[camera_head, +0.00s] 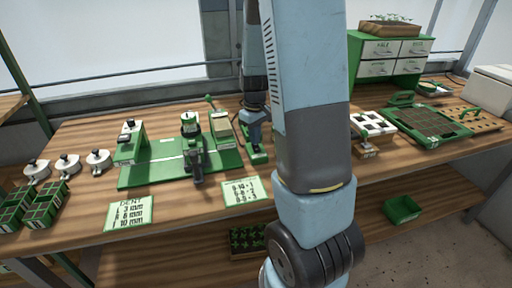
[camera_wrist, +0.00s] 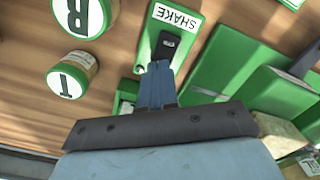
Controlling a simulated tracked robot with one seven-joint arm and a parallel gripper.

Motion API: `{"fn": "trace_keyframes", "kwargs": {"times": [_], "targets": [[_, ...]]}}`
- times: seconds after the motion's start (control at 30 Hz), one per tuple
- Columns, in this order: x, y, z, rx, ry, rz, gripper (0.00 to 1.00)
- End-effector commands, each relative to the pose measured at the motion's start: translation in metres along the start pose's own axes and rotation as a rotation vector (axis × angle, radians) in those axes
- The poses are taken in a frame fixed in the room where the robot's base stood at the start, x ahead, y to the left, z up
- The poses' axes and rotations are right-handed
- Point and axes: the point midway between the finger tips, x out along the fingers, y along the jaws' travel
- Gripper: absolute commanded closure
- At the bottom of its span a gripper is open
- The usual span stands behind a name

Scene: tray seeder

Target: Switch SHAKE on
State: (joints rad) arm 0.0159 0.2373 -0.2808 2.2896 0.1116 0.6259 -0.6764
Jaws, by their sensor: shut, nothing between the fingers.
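The SHAKE switch is a green base (camera_wrist: 186,42) with a white SHAKE label (camera_wrist: 177,18), upside down in the wrist view, and a dark lever (camera_wrist: 166,42). My gripper (camera_wrist: 159,66) is shut and empty, its blue fingertips right at the dark lever. I cannot tell whether they touch, or which way the switch is set. In the head view my gripper (camera_head: 256,138) points down over the green switch base (camera_head: 257,158), and my arm hides the area just right of it.
The green seeder bed (camera_head: 150,175) stands left of the switch. Two round-lidded jars, R (camera_wrist: 84,16) and T (camera_wrist: 73,82), stand close by in the wrist view. A DENT card (camera_head: 130,213) and a number card (camera_head: 246,190) lie at the front edge. A green seed tray (camera_head: 428,124) is right.

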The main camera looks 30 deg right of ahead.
Motion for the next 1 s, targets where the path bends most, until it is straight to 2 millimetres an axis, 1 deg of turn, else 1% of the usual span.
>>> {"fn": "trace_keyframes", "kwargs": {"times": [0.47, 0.57, 1.0], "targets": [[0.005, 0.000, 0.000, 0.000, -0.001, -0.001, 1.00], [0.001, 0.000, 0.000, 0.000, 0.001, 0.000, 1.00], [-0.028, 0.000, -0.001, 0.000, 0.002, 0.000, 1.00]]}}
